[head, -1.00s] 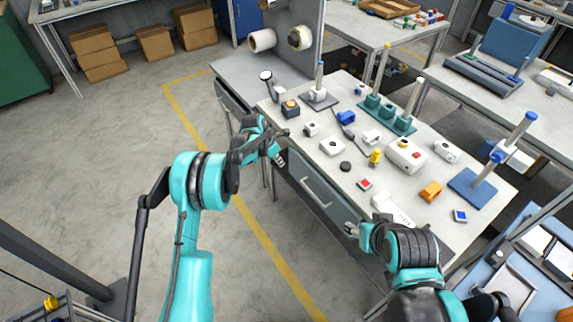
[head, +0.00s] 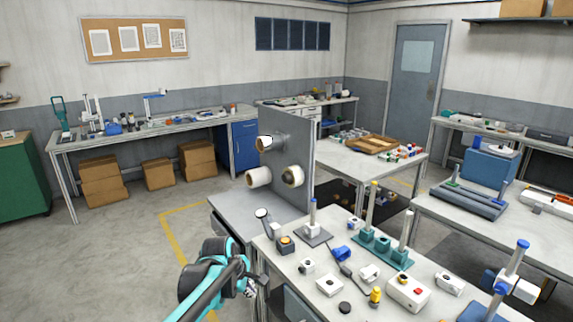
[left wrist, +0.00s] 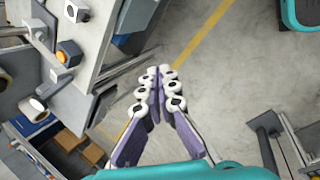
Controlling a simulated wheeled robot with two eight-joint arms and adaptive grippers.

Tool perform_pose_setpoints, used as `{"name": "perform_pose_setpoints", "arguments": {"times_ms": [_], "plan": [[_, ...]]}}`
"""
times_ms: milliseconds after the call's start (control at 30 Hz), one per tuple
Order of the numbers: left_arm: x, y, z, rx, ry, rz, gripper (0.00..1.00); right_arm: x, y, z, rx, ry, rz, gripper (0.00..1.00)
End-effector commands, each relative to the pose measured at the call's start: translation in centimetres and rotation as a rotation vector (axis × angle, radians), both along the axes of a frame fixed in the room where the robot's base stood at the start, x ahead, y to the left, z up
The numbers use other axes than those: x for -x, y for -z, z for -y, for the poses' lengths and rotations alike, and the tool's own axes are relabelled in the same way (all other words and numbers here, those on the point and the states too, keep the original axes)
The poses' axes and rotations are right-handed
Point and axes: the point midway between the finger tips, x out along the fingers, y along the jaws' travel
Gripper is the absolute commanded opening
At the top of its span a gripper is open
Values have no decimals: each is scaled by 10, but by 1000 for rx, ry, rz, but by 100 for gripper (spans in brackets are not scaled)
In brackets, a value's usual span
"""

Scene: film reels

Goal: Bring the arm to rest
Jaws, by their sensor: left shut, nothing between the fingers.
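My left arm, teal and black, comes in at the bottom of the head view. Its left gripper (head: 251,287) is beside the left edge of the workbench, low and partly in shadow. The left wrist view shows the gripper (left wrist: 160,75) with its fingers together and nothing between them. Bare grey floor lies beyond the fingertips. My right gripper is not in the head view. Three pale film reels hang on the grey upright panel (head: 300,150): an upper one (head: 265,143), a lower left one (head: 258,177) and a lower right one (head: 293,176).
Open floor (head: 120,260) with a yellow line lies to the left. Cardboard boxes (head: 103,182) stand under the back table.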

Motion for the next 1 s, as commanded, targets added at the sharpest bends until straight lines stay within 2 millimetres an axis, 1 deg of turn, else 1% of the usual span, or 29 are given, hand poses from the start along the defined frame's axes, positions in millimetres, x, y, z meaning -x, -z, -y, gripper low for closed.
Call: {"name": "perform_pose_setpoints", "arguments": {"times_ms": [33, 100, 167, 200, 267, 300, 367, 400, 467, 500, 600, 700, 800, 900, 1000], "plan": [[21, -14, -6, -42, 72, 32, 0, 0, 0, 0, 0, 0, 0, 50], [48, -30, -14, -113, 188, 79, 0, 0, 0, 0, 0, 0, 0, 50], [72, -41, -21, -174, 287, 116, 0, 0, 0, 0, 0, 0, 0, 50], [88, -46, -25, -217, 353, 141, 0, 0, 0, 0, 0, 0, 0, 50], [112, -53, -32, -283, 452, 175, 0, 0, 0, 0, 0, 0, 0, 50], [128, -56, -36, -327, 517, 197, 0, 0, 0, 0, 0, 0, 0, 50], [152, -58, -42, -397, 616, 226, 0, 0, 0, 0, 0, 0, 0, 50], [168, -58, -46, -443, 682, 245, 0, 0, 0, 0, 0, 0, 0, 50], [191, -56, -52, -514, 779, 270, 0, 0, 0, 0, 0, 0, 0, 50], [206, -53, -55, -561, 844, 284, 0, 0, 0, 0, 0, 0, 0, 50], [236, -44, -62, -667, 986, 313, 0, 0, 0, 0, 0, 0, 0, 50], [258, -35, -67, -752, 1097, 330, 0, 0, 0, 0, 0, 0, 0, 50], [271, -28, -71, -808, 1170, 338, 0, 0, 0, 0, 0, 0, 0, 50], [276, -24, -72, -833, 1204, 341, 0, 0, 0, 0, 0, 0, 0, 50], [277, -24, -72, -840, 1213, 342, 0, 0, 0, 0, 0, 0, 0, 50]]}}
